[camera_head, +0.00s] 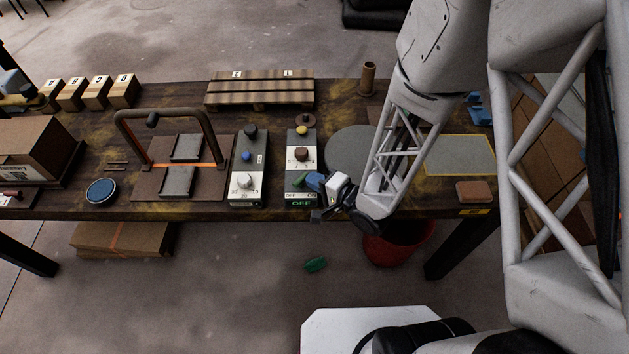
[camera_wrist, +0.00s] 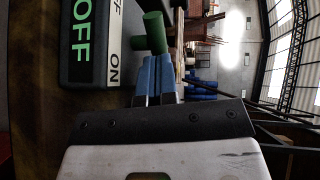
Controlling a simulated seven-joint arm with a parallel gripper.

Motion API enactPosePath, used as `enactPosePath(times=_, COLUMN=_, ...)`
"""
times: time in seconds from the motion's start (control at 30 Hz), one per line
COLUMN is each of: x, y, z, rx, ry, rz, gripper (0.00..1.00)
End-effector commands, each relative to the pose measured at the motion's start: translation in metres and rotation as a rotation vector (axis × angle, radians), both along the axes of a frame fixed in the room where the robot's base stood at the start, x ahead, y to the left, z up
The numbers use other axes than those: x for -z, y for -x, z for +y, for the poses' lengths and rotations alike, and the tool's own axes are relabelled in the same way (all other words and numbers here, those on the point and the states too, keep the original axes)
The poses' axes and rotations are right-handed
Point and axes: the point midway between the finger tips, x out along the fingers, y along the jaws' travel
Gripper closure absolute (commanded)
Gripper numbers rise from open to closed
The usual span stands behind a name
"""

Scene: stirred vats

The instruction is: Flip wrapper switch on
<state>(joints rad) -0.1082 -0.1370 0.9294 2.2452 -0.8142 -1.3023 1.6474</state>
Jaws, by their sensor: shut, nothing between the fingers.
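The switch box (camera_head: 291,165) stands at the table's front edge, with a red-brown knob (camera_head: 301,153) on top and OFF and ON marks near its front. Its front display reads OFF in green, which also shows large in the wrist view (camera_wrist: 82,35). The green switch lever (camera_head: 299,181) sits near the OFF side; in the wrist view its green end (camera_wrist: 153,32) is just beyond my fingertips. My gripper (camera_head: 314,181) is shut and empty, with blue fingers close on the lever's right, on the ON side. I cannot tell whether they touch.
A similar box (camera_head: 248,170) with a white knob stands to the left, beside a metal arch (camera_head: 165,112). A round grey plate (camera_head: 350,146) lies behind my gripper. A brown block (camera_head: 474,191) is at the right. A red bucket (camera_head: 397,246) and green piece (camera_head: 315,264) are on the floor.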

Motion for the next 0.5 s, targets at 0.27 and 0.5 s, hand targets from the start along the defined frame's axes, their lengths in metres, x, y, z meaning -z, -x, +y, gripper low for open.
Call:
enactPosePath(times=0.27, x=0.0002, y=-0.0035, z=-0.0011, rx=-0.069, ry=0.000, rz=0.000, gripper=1.00)
enactPosePath(times=0.5, x=0.0002, y=-0.0061, z=-0.0012, rx=-0.149, ry=-0.001, rz=0.001, gripper=1.00)
